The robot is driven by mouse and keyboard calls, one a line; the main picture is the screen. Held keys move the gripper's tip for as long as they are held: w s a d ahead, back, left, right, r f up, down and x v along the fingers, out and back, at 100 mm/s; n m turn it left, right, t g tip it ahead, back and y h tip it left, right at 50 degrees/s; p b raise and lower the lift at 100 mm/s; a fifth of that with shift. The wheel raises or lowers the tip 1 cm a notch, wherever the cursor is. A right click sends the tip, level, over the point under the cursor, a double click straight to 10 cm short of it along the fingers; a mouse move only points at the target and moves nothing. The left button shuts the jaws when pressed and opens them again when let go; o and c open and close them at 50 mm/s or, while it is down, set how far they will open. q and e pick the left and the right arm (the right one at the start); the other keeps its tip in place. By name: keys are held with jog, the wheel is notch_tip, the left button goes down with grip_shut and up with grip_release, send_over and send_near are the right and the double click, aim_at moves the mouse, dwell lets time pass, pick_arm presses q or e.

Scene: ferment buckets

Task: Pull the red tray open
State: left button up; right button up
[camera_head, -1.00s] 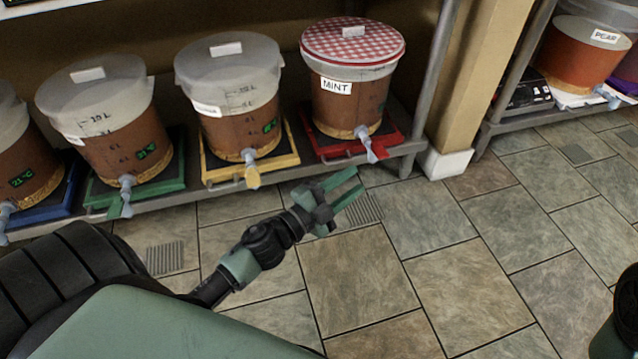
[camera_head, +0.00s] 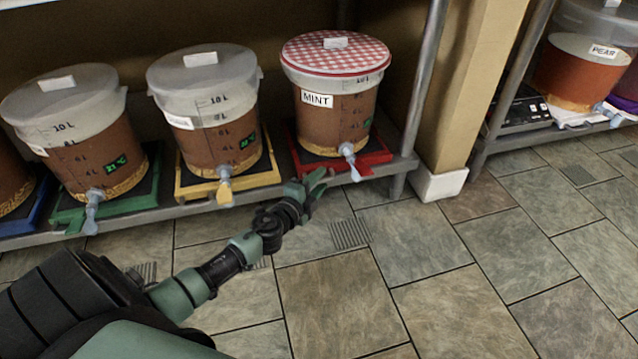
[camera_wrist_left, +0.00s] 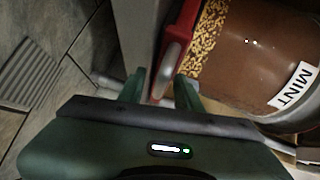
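The red tray (camera_head: 372,160) sits at the right end of the shelf, under the bucket labelled MINT (camera_head: 337,105). The bucket has a red checkered lid and a pale tap (camera_head: 350,160) hanging over the tray's front. My left gripper (camera_head: 316,180) is open at the left part of the tray's front. In the left wrist view the red tray (camera_wrist_left: 184,32) and the pale tap reach toward the space between the two spread fingers (camera_wrist_left: 160,88). Whether the fingers touch the tray's handle, I cannot tell. My right gripper is out of view.
A yellow tray (camera_head: 195,192), a green tray (camera_head: 140,208) and a blue tray (camera_head: 38,212) with buckets stand to the left. A grey shelf post (camera_head: 425,75) and pillar (camera_head: 465,90) stand to the right. The tiled floor (camera_head: 440,270) in front is clear.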

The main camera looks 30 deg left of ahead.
pick_arm(q)
grip_shut()
jog(key=shift+d+f, duration=0.1)
dwell(1.3)
